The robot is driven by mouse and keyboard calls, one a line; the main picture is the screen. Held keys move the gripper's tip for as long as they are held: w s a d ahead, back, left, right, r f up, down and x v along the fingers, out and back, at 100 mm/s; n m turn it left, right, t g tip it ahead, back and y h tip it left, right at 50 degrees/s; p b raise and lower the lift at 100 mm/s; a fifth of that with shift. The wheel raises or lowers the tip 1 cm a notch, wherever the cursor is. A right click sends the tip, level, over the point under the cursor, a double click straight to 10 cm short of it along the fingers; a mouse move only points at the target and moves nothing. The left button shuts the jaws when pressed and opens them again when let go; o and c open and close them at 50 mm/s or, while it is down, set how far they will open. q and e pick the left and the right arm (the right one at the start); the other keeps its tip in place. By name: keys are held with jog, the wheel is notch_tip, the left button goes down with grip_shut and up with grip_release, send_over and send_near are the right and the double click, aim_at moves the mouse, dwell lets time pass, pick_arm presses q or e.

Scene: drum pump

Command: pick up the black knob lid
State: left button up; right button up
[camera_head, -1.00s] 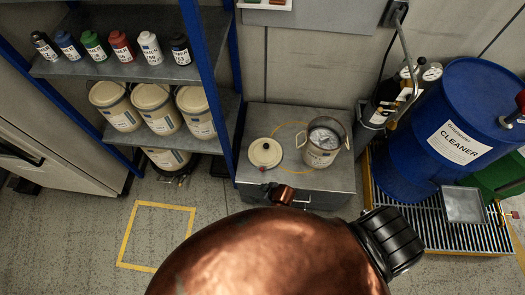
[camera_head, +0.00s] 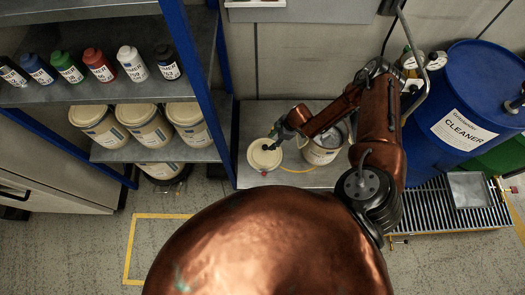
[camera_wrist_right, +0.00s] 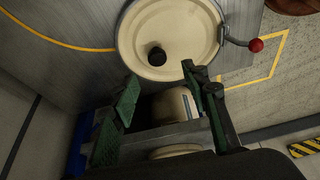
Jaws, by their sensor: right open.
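The cream round lid (camera_head: 264,154) with the black knob lies on the left part of the grey metal table. In the right wrist view the lid (camera_wrist_right: 178,22) shows at the top, and its black knob (camera_wrist_right: 155,54) stands out from its face. My right gripper (camera_head: 283,134) is at the upper right edge of the lid in the head view and partly covers it. In the right wrist view my right gripper (camera_wrist_right: 160,76) has its fingers apart, with nothing between them, just short of the knob. My left gripper is not in view.
A cream pot (camera_head: 322,147) stands right of the lid, partly hidden by my right arm. A lever with a red ball (camera_wrist_right: 256,45) sits beside the lid. Shelves with bottles and cream buckets (camera_head: 141,125) stand left. A blue drum (camera_head: 465,90) stands right.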

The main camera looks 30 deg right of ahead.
aim_at(265, 147)
jog(key=b+x, duration=0.1)
jog(key=x, duration=0.2)
jog(key=shift+w+f, duration=0.1)
jog(key=shift+w, duration=0.05)
jog(key=b+x, duration=0.2)
jog(key=x, duration=0.2)
jog(key=shift+w+f, duration=0.1)
jog(key=shift+f, duration=0.2)
jog(key=shift+d+r, duration=0.1)
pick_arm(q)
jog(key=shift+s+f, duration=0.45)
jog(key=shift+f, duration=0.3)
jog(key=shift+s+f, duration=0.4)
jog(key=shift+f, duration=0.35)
pick_arm(e)
grip_shut()
